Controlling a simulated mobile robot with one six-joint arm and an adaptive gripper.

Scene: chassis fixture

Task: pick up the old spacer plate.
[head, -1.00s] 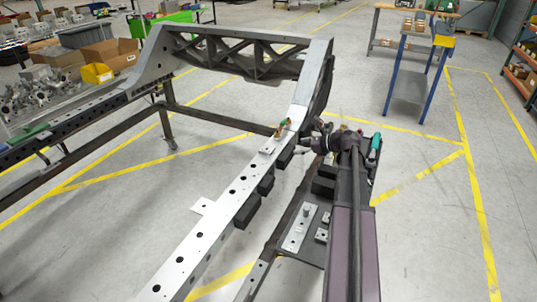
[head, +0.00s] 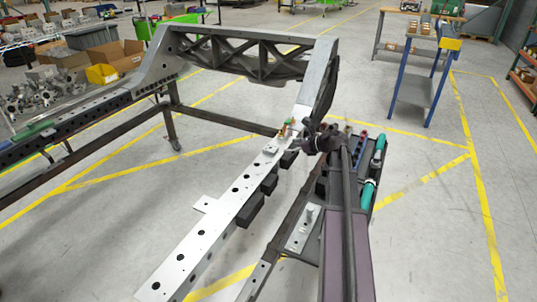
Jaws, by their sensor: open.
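A small light-grey plate (head: 270,148) lies on top of the chassis rail (head: 222,225), just in front of a small orange and green fitting; I take it for the old spacer plate. My gripper (head: 311,146) is the dark end of my arm, to the right of the rail's far part and to the right of the plate. It is apart from the plate in the picture, and open. The fingers are small and dark, and their exact tips are hard to make out. A second metal plate with an upright peg (head: 303,229) lies on my own deck.
The orange and green fitting (head: 287,128) stands on the rail close behind the small plate. A raised truss crossmember (head: 245,58) is at the back. Black blocks (head: 251,208) hang along the rail's right side. A flat tab (head: 204,204) sticks out left.

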